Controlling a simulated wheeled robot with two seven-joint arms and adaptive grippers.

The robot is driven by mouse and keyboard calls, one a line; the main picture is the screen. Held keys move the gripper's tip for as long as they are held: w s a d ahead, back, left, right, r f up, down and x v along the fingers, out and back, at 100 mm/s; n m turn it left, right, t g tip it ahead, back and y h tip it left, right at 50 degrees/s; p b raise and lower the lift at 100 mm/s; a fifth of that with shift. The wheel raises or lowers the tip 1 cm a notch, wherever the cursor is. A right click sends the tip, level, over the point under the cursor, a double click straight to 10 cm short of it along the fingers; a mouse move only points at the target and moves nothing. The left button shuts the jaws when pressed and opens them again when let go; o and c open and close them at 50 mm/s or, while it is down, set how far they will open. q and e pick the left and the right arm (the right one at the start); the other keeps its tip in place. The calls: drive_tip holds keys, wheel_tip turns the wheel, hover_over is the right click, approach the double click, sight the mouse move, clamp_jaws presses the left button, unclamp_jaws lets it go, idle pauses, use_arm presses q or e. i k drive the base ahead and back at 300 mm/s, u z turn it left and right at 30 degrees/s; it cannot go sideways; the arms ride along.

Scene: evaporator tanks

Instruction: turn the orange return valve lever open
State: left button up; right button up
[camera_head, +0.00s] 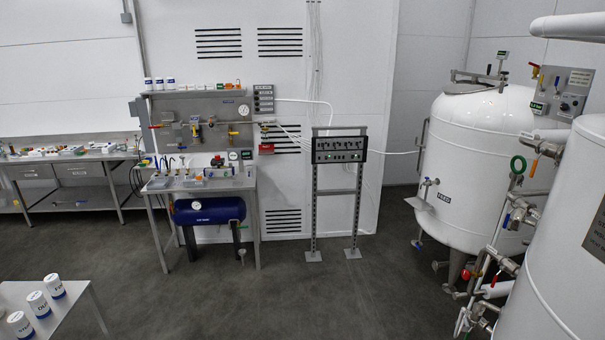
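Neither of my grippers is in view. I cannot pick out an orange return valve lever for certain, as the valve parts are small. At the right, pipework between the two white tanks carries a green ring handwheel (518,164), a blue handle (507,219) and a red handle (495,278). Whether any valve is open cannot be told.
A white tank labelled FEED (470,160) stands at right, with another white tank (560,250) nearer. A control box (339,149) stands on a frame near the back wall. A workbench (205,182) holds a blue tank (208,211) beneath. The middle floor (300,300) is clear.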

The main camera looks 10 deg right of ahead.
sight(543, 150)
drive_tip(key=u, duration=0.2)
drive_tip(key=i, duration=1.9)
drive_tip(key=z, duration=0.55)
drive_tip(key=i, duration=1.05)
drive_tip(key=z, duration=1.65)
drive_tip(key=i, duration=0.75)
drive_tip(key=z, duration=0.65)
